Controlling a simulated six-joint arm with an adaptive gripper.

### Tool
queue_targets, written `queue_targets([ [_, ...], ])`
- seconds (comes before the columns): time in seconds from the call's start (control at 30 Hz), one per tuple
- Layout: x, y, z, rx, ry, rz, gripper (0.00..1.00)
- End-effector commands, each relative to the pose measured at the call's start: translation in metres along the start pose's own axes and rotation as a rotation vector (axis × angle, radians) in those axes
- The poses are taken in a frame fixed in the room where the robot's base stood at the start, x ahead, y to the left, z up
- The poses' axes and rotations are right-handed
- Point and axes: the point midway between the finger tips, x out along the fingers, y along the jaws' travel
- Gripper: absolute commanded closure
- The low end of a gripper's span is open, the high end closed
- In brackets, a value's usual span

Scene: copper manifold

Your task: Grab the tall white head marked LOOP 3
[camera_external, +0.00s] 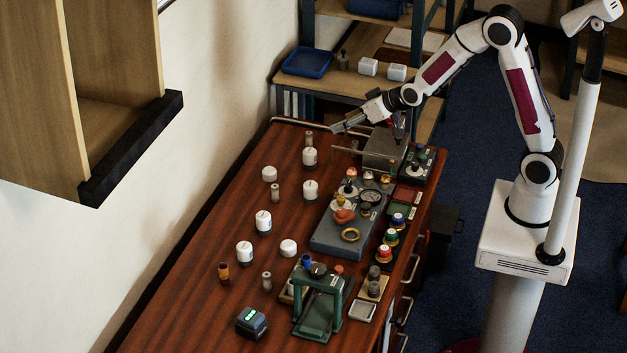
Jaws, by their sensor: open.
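Several white heads stand on the brown wooden table (185,300). The taller ones are a far head (310,157), a middle head (310,190), a left head (264,222) and a near-left head (244,253). Their markings are too small to read, so I cannot tell which is LOOP 3. Two shorter white heads, one farther back (269,174) and one nearer (288,248), stand among them. My gripper (338,127) is open and empty above the far end of the table. It is beyond and to the right of the far head, apart from it.
A grey fixture plate (330,240) with knobs and an orange part lies right of the heads. A green press frame (318,305) and a dark box with a green display (251,322) stand nearer. A grey metal box (384,148) is below my arm. The table's left side is mostly clear.

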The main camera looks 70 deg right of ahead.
Motion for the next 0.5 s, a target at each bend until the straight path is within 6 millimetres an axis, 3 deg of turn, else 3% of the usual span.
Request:
queue_targets([
  [0.5, 0.093, 0.037, 0.029, 0.032, 0.106, 0.079, 0.49],
])
